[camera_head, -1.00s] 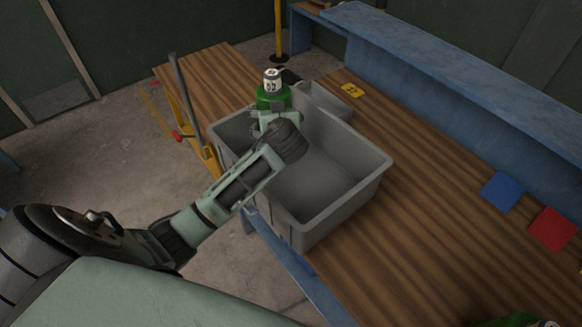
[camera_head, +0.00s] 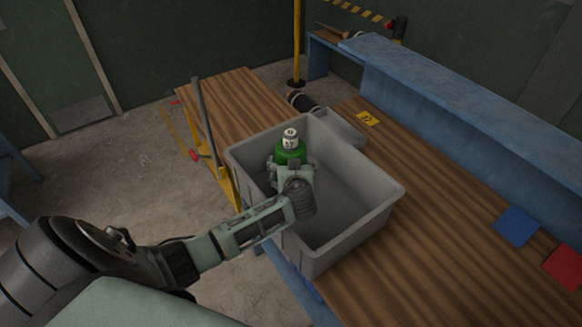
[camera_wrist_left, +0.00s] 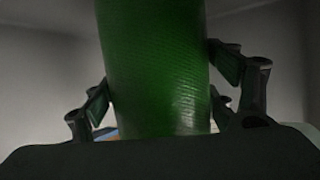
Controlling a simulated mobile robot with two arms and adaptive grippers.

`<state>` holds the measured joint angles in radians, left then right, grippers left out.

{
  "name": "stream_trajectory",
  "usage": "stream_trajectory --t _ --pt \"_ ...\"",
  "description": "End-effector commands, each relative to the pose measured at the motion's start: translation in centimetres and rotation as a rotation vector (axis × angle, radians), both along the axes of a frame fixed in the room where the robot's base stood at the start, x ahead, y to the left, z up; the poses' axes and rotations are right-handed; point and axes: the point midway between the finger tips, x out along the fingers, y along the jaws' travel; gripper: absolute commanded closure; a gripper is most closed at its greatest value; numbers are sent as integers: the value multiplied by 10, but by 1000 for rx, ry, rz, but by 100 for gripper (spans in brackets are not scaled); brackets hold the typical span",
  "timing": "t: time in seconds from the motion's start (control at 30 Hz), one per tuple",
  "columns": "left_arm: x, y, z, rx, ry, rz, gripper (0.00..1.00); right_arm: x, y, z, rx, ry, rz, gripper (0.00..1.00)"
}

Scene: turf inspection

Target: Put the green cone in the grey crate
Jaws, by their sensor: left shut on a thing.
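The green cone (camera_head: 289,152) has a white top with dark markings and is upright in my left gripper (camera_head: 290,166). The gripper is shut on it, and both are over the left part of the grey crate (camera_head: 352,244), seemingly within its walls. I cannot tell whether the cone touches the crate floor. In the left wrist view the green cone (camera_wrist_left: 155,65) stands between the two fingers (camera_wrist_left: 165,100), with grey surfaces behind it. The rest of the crate floor in view looks empty. My right gripper is not in view.
The crate stands on a brown wooden bench (camera_head: 420,225). A yellow tag (camera_head: 367,119), a blue card (camera_head: 516,226) and a red card (camera_head: 566,266) lie on it. A blue raised ledge (camera_head: 460,110) runs behind. A grey post (camera_head: 205,120) stands left of the crate.

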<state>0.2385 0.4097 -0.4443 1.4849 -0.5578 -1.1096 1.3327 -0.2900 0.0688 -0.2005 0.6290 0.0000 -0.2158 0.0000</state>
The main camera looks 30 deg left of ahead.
Motion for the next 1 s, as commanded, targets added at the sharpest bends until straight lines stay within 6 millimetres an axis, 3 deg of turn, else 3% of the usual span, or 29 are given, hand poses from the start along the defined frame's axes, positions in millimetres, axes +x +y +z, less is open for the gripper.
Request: stream_trajectory --t 0.07,0.1,0.27,0.7,1.0 --pt "1 0 2 0 -3 0 73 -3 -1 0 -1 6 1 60" --pt "-1 0 -1 -2 2 0 17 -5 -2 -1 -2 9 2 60" --pt "-1 0 -1 -2 2 0 3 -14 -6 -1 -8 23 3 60" --pt "-2 -3 1 -3 0 -1 2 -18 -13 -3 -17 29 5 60" --pt "-29 -26 18 -5 -1 -2 2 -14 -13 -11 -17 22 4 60"
